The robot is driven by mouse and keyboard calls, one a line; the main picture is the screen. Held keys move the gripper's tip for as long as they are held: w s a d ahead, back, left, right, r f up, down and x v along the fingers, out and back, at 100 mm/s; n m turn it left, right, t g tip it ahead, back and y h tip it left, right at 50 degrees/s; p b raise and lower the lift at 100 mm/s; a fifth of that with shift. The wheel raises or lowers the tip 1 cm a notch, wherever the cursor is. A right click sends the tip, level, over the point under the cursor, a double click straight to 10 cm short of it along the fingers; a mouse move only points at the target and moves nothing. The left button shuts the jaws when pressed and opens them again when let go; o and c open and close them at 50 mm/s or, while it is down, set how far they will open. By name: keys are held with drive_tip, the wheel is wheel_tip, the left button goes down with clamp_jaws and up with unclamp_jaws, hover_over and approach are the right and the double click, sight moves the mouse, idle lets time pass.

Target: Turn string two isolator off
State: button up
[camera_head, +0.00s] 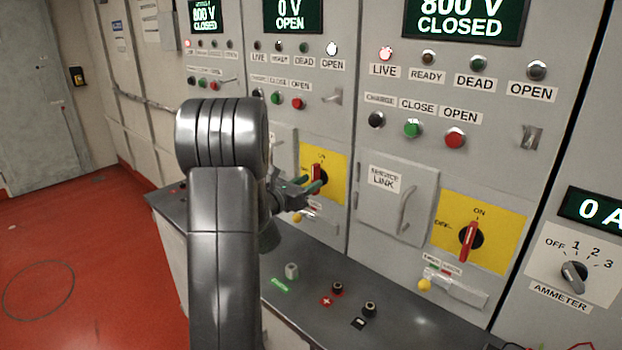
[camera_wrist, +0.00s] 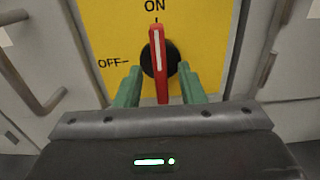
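The middle panel's isolator has a red handle (camera_head: 316,179) on a black hub and a yellow plate (camera_head: 337,164); its display reads 0 V OPEN. In the wrist view the red handle (camera_wrist: 158,62) stands upright, pointing at ON, with OFF to its left. My gripper (camera_head: 302,189) is in front of this isolator. In the wrist view its two green fingers (camera_wrist: 160,82) are apart, one on each side of the handle's lower part and the hub. I cannot tell whether they touch it. My arm hides part of the panel in the head view.
The right panel's isolator (camera_head: 470,242) also points at ON; its display reads 800 V CLOSED. A door handle (camera_wrist: 30,75) stands out left of the yellow plate. A dark bench ledge (camera_head: 310,269) with terminals runs below. Red floor (camera_head: 70,250) is open at the left.

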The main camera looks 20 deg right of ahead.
drive_tip(key=shift+x, duration=0.75)
clamp_jaws()
